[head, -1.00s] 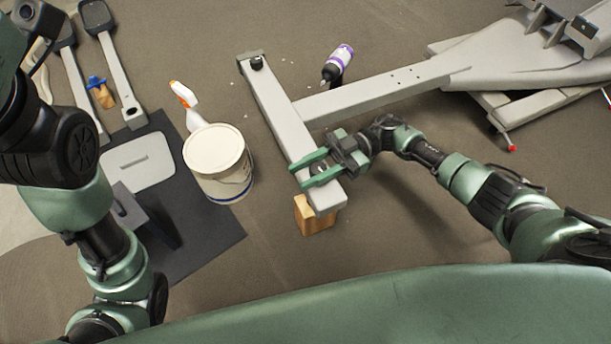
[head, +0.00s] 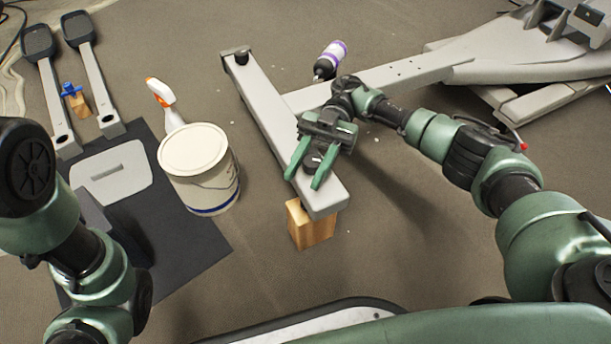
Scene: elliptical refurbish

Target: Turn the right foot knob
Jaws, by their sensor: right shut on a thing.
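The light grey foot bar (head: 262,98) of the elliptical frame runs from the upper left to the lower middle of the head view. A small dark knob (head: 313,164) sits on top near its near end. My right gripper (head: 304,181) is over this end, with its two green fingers on either side of the knob, shut on it. The fingers and gripper body partly hide the knob. Another dark knob (head: 241,58) is at the far end of the bar. My left arm shows at the left, but its gripper cannot be made out.
A wooden block (head: 311,229) stands under the bar's near end. A white bucket (head: 205,180) and a spray bottle (head: 163,100) are left of the bar. A purple-labelled bottle (head: 330,59) lies beyond it. A dark mat (head: 185,242) and pedal arms (head: 92,85) are at the left.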

